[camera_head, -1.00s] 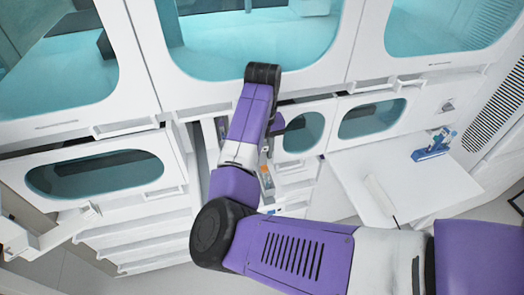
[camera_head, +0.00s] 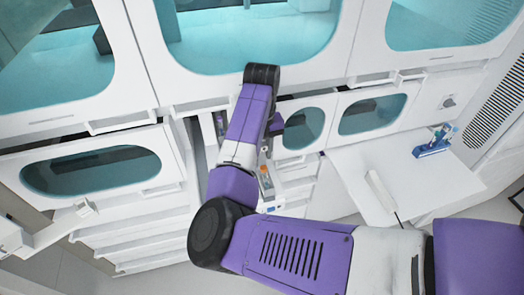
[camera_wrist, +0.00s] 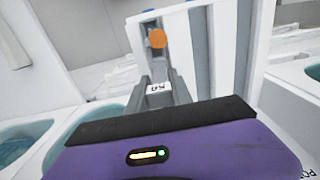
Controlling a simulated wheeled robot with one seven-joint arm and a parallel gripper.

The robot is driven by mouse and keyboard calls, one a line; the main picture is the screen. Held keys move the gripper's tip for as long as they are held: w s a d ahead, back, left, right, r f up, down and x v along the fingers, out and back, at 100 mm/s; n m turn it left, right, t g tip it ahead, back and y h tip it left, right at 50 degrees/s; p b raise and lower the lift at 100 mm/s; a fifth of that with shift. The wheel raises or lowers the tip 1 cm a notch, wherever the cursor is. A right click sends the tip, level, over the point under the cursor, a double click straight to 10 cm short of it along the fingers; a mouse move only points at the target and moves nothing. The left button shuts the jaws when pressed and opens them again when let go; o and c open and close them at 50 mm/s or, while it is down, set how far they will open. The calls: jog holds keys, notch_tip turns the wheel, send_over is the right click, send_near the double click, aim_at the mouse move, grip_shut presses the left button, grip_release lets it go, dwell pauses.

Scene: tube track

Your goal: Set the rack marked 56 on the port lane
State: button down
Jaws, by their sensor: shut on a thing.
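My gripper (camera_wrist: 158,80) is shut on a narrow grey rack (camera_wrist: 176,62) in the wrist view. The rack has a small white label that seems to read 56, turned in the picture, and holds a tube with an orange cap (camera_wrist: 158,38). In the head view the rack (camera_head: 267,187) shows below my forearm, its orange cap near the top; my arm hides the fingers there. Grey upright strips on a white panel (camera_wrist: 228,40) stand just beyond the rack. Black lettering starting "PO" is cut off at the lower right of the wrist view; I cannot tell which lane it marks.
A white side table (camera_head: 400,175) at the right bears a blue rack with tubes (camera_head: 434,142) and a pale bar-shaped object (camera_head: 380,190). White cabinets with teal windows (camera_head: 250,35) run along the back. A windowed door (camera_head: 92,172) and white shelves are at the left.

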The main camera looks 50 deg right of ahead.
jog(key=shift+f+p, duration=0.35)
jog(key=shift+f, duration=0.45)
dwell(0.9)
jog(key=c, duration=1.1)
grip_release()
jog(key=shift+o, duration=0.2)
notch_tip(320, 180, up, 8)
jog(key=shift+f+b, duration=0.1)
jog(key=shift+b, duration=0.2)
